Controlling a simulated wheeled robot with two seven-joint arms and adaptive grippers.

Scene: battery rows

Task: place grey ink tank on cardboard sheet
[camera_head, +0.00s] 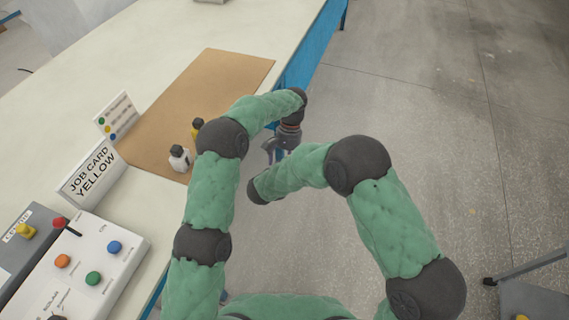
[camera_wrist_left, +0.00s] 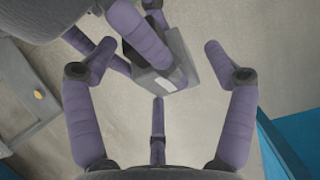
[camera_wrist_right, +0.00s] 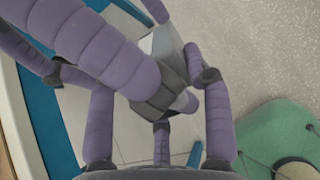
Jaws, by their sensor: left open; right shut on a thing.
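The grey ink tank (camera_wrist_left: 182,62), a boxy body with a pale label and a dark part at one end, is in the left wrist view. My right gripper (camera_wrist_right: 165,82) is shut on it; a grey face of the tank (camera_wrist_right: 163,42) shows in the right wrist view, partly hidden by fingers. My left gripper (camera_wrist_left: 158,70) is open, its fingers spread around the tank, with contact unclear. In the head view the left gripper (camera_head: 281,146) is off the table's right edge; the right gripper is mostly hidden. The brown cardboard sheet (camera_head: 190,95) lies on the table.
On the sheet stand a yellow tank with a dark cap (camera_head: 197,129) and a pale tank with a dark cap (camera_head: 180,159). A "JOB CARD YELLOW" sign (camera_head: 90,172), a small sign (camera_head: 116,115) and a button box (camera_head: 90,262) are at left. The sheet's far part is clear.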

